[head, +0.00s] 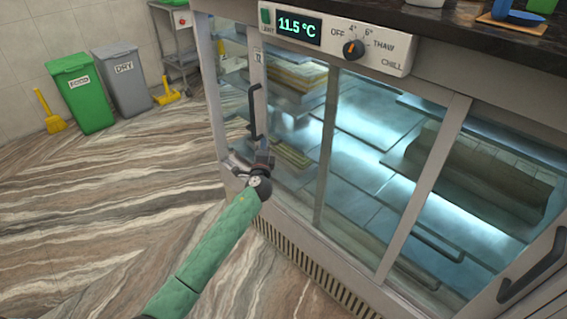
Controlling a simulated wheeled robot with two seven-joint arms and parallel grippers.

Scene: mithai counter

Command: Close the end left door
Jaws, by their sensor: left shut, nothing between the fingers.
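The glass-fronted counter has a left-hand door with a pale frame stile (257,72) and a black upright handle (252,103). I take this as the end left door; I cannot tell for sure how far it stands open. My left gripper (262,148) is at the lower end of this handle, close to the glass. Its fingers are shut with nothing between them. It is small and dark against the handle, so I cannot tell whether it touches. My right gripper is not in view.
The control panel (335,38) reads 11.5 °C above the doors. Further right are another black handle (533,268) and lit shelves behind glass. A green bin (82,95), a grey bin (124,80) and a yellow dustpan (53,115) stand at the far left. The striped floor between is clear.

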